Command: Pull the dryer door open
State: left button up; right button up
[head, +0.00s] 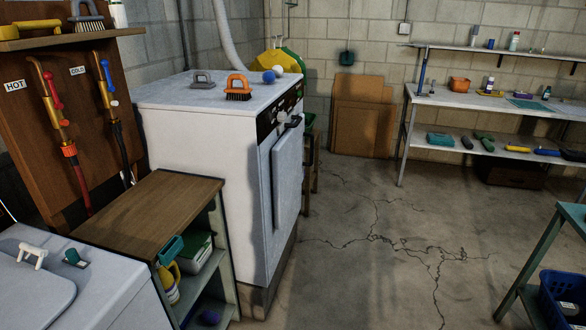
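The white dryer (205,165) stands left of centre, its front turned to the right. Its door (287,175) is a pale raised panel on that front, seen at a steep angle, and it looks shut. A dark control strip (278,112) with knobs runs above the door. A small light and dark part (292,121) sits at the door's top edge; I cannot tell whether it is a handle. Neither of my grippers is in view.
Brushes (238,88) and small balls lie on the dryer top. A wooden-topped shelf unit (150,212) and a white machine (75,290) stand in front of it at left. The cracked floor (390,240) right of the dryer is clear. A green table (550,255) and workbench (470,98) stand at right.

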aim_at(288, 163)
jog(key=z, duration=0.15)
jog(key=i, duration=0.35)
jog(key=z, duration=0.95)
jog(key=i, duration=1.25)
jog(key=z, duration=0.35)
jog(key=i, duration=1.2)
jog(key=u, duration=0.95)
jog(key=i, duration=0.9)
jog(key=u, duration=0.55)
